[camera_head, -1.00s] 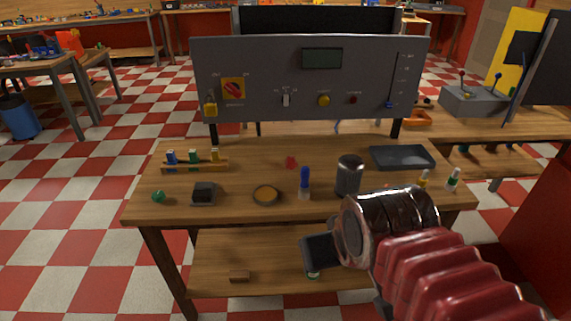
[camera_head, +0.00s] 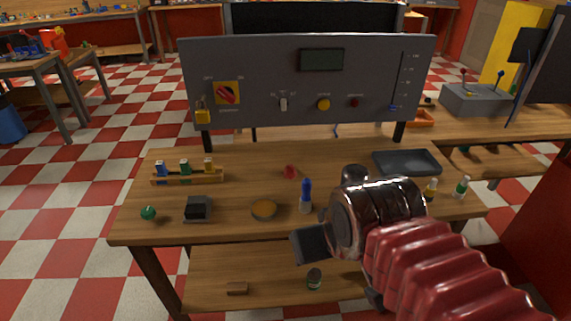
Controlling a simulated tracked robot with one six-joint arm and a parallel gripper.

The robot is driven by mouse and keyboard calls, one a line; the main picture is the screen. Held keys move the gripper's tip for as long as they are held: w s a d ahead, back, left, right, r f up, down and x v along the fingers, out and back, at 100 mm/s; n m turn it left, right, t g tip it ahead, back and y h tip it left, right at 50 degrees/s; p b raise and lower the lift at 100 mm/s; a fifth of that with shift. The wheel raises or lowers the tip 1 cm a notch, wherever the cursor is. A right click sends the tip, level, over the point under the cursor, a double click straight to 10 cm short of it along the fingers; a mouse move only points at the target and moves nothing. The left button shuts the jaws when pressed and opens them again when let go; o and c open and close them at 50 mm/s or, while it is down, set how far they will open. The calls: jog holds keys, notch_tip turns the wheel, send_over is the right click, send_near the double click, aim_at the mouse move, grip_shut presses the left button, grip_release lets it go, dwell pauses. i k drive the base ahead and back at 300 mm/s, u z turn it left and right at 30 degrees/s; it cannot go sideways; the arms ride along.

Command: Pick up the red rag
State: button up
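A small red item (camera_head: 291,172), likely the red rag, lies on the wooden workbench (camera_head: 250,160) toward the back middle, behind the blue-topped bottle (camera_head: 305,195). My gripper (camera_head: 312,243) is in front of the bench's front edge, to the lower right of the red item and well apart from it. A dark finger or pad points left. I cannot tell whether the gripper is open or shut, and I see nothing held.
A round tin (camera_head: 263,210), a dark block (camera_head: 197,208), a green ball (camera_head: 148,213) and a rack of vials (camera_head: 187,173) stand left. A grey tray (camera_head: 407,162) lies back right. A grey control panel (camera_head: 270,95) rises behind. My arm mostly hides a metal canister (camera_head: 354,174).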

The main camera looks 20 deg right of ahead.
aim_at(290, 172)
jog(key=i, duration=1)
jog(key=u, duration=0.8)
